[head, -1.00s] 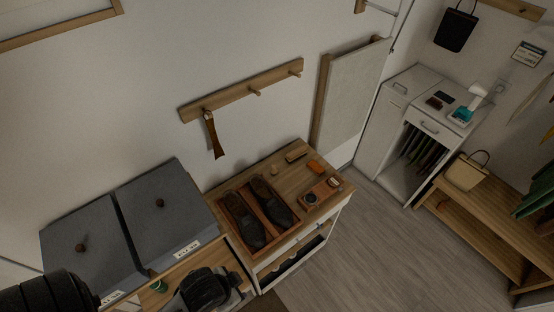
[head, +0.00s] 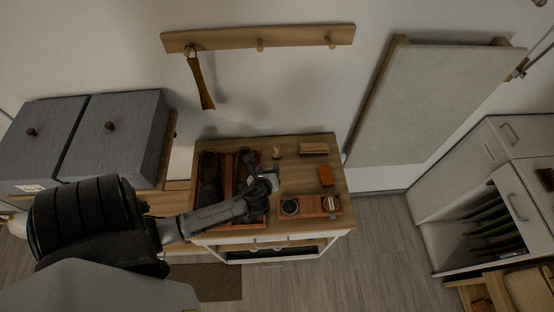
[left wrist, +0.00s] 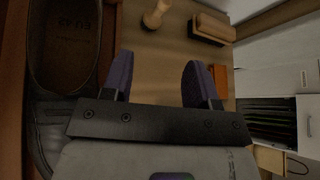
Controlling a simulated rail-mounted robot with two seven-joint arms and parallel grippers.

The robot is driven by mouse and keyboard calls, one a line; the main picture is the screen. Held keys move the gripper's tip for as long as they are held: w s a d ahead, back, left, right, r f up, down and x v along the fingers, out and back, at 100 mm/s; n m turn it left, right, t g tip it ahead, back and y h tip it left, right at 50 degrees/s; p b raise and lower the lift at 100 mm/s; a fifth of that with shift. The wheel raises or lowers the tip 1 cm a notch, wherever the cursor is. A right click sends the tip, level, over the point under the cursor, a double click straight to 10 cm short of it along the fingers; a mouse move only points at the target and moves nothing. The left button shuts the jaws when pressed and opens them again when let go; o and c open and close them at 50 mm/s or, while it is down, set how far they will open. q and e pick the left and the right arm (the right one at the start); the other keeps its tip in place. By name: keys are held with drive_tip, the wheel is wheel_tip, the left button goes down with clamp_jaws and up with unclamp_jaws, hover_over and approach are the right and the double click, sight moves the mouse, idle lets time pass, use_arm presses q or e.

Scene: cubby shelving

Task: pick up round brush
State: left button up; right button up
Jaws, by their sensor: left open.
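The round brush, a small wooden piece with a knob-like handle (head: 277,152), stands on the wooden cabinet top (head: 240,147) toward the back. In the left wrist view the round brush (left wrist: 156,13) is at the top, beyond the fingertips and roughly between them. My left gripper (head: 272,180) is over the cabinet top beside the shoe tray, nearer the front than the brush. In the left wrist view its two fingers (left wrist: 158,78) are spread apart with nothing between them. My right gripper is not in view.
Dark shoes (head: 209,180) lie in a wooden tray left of the gripper. A rectangular brush (head: 314,148), an orange block (head: 326,175) and a small tray with round tins (head: 310,207) are to the right. Pegs with a hanging shoehorn (head: 201,82) are on the wall above.

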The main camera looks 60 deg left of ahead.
sight(276, 150)
use_arm(q)
drive_tip(key=w+a+f+m, duration=0.1)
drive_tip(key=w+a, duration=0.1)
drive_tip(key=w+a+f+m+b, duration=0.1)
drive_tip(key=w+a+f, duration=0.1)
drive_tip(key=a, duration=0.1)
drive_tip(key=w+a+f+m+t+y+b, duration=0.1)
drive_tip(key=w+a+f+m, duration=0.1)
drive_tip(key=a, duration=0.1)
drive_tip(key=shift+w+a+f, duration=0.1)
drive_tip(key=shift+w+f, duration=0.05)
drive_tip(key=shift+w, duration=0.25)
drive_tip(key=shift+b+x, duration=0.45)
drive_tip(key=shift+x, duration=1.7)
drive_tip(key=shift+w+a+f, duration=0.4)
drive_tip(key=shift+w, duration=0.2)
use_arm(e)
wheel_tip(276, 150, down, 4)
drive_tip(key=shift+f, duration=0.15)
use_arm(q)
drive_tip(key=shift+c, duration=0.4)
clamp_jaws()
drive_tip(key=shift+r, duration=0.15)
